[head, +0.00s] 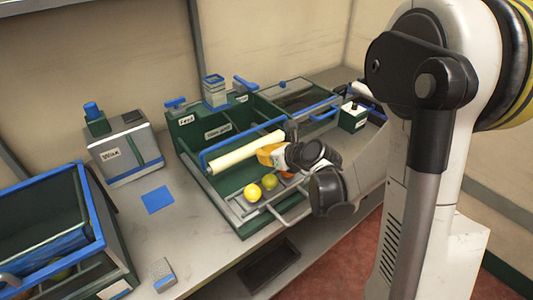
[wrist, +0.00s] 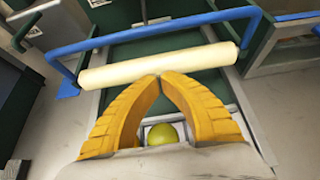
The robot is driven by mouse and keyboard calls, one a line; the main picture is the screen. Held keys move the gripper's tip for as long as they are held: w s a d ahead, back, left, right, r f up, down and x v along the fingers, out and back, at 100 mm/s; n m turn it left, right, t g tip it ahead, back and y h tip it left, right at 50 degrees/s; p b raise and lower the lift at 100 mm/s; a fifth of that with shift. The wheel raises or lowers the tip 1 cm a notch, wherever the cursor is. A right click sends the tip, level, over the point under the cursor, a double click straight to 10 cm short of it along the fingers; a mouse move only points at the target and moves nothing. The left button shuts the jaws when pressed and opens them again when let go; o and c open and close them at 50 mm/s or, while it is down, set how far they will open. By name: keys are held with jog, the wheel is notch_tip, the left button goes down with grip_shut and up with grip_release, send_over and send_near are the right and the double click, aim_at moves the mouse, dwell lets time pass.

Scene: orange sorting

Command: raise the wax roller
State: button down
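The wax roller (head: 240,154) is a long cream cylinder held in a blue bar frame (head: 215,150) across the green sorting machine. In the wrist view the roller (wrist: 120,73) lies crosswise, just beyond my fingertips. My gripper (head: 265,153) is at the roller's near side, towards its right end in the head view. In the wrist view the yellow fingers of my gripper (wrist: 159,76) arch together and their tips meet at the roller's near edge. I see nothing between the tips. Whether they touch the roller or sit under it is unclear.
Yellow fruits (head: 253,192) lie in the tray in front of the roller; one fruit (wrist: 162,134) shows between my fingers. A grey box labelled Wax (head: 128,154) and a blue square (head: 158,200) are on the left. A blue-rimmed bin (head: 90,205) stands at the far left.

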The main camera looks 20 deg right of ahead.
aim_at(252, 151)
jog(key=b+x, duration=0.1)
jog(key=x, duration=0.4)
jog(key=shift+w+f+b, duration=0.2)
jog(key=shift+w+b, duration=0.05)
jog(key=shift+b, duration=0.15)
notch_tip(252, 151, up, 4)
jog(key=shift+w+a+r, duration=0.15)
